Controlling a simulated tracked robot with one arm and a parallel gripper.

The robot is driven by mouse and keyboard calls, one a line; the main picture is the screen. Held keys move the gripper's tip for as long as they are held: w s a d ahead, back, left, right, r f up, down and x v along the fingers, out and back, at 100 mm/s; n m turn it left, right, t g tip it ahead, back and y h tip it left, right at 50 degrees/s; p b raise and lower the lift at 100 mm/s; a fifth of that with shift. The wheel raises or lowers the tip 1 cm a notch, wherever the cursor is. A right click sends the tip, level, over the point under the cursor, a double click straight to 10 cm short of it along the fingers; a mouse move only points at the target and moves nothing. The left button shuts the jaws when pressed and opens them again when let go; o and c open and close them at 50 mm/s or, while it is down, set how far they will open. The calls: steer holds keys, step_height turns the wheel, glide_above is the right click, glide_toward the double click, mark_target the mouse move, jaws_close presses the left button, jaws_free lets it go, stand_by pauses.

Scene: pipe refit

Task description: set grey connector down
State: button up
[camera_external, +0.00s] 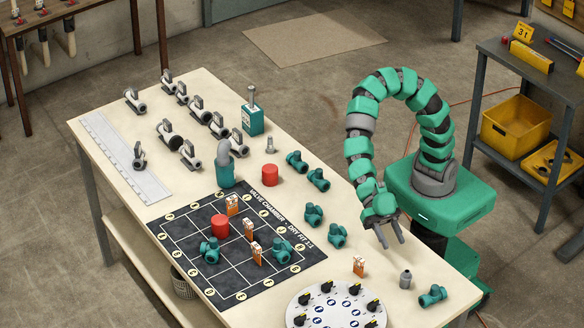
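My gripper (393,243) hangs over the right part of the table with its two fingers pointing down and spread apart. I see nothing between them. A small upright grey piece (405,280) stands on the table just in front of the gripper, apart from it. Another small grey piece (270,146) stands near the red cylinder (270,175) at the back right edge. I cannot tell which of the two is the grey connector.
A black grid mat (190,265) holds teal fittings, orange-and-white cards and a red cylinder. A round white dial plate (335,308) is at the front. Bare tabletop lies between.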

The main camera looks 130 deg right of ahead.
steer(key=w+d+r+m+t+h, duration=0.3)
steer(key=d+r+m+h, duration=0.1)
steer(key=d+r, duration=0.5)
steer(key=w+d+r+m+t+h, duration=0.2)
steer(key=d+r+m+t+h, duration=0.1)
steer(key=d+r, duration=0.6)
steer(key=s+d+r+m+t+h, duration=0.2)
steer(key=r, duration=0.6)
steer(key=s+d+r+m+t+h, duration=0.2)
steer(key=s+d+r+m, duration=0.1)
steer(key=r, duration=0.5)
steer(key=s+d+r+m+t+h, duration=0.2)
steer(key=s+d+r+m, duration=0.1)
steer(key=r, duration=0.5)
steer(key=shift+r+h, duration=0.3)
steer(key=shift+r, duration=0.1)
steer(key=shift+d, duration=0.1)
step_height(320, 180, up, 8)
steer(key=p, duration=0.8)
